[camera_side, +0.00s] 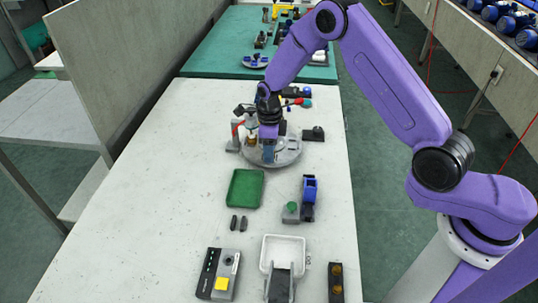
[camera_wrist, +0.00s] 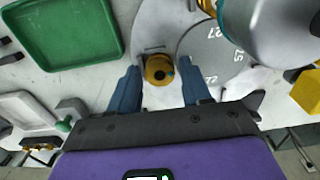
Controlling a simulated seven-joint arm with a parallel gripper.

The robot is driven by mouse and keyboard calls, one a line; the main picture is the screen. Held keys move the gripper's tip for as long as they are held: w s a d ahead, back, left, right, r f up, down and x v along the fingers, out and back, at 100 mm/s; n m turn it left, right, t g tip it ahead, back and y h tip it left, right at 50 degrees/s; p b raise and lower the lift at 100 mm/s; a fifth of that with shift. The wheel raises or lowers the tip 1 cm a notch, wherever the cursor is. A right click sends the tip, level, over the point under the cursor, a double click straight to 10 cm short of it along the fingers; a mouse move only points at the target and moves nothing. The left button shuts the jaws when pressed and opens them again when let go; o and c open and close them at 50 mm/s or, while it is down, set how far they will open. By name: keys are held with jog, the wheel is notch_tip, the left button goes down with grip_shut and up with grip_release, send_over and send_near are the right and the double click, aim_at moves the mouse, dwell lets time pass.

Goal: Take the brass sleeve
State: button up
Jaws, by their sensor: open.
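The brass sleeve (camera_wrist: 159,68), a short brass cylinder with a dark hole in its top, stands upright on a light grey round plate in the wrist view. My gripper (camera_wrist: 160,82) is open, with one blue finger to the left of the sleeve and one to the right. Gaps show between the sleeve and both fingers. In the side view my gripper (camera_side: 268,158) points down over the round turntable (camera_side: 288,157). The sleeve between the fingers cannot be made out there.
A green tray (camera_side: 245,188) lies in front of the turntable, also in the wrist view (camera_wrist: 64,34). A grey rounded part (camera_wrist: 268,28) stands close at the upper right. Another fixture (camera_side: 292,212) and a white tray (camera_side: 283,250) are nearer the front. The table's left side is clear.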

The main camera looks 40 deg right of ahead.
jog(key=c, duration=0.7)
jog(key=shift+r, duration=0.7)
jog(key=shift+r, duration=2.2)
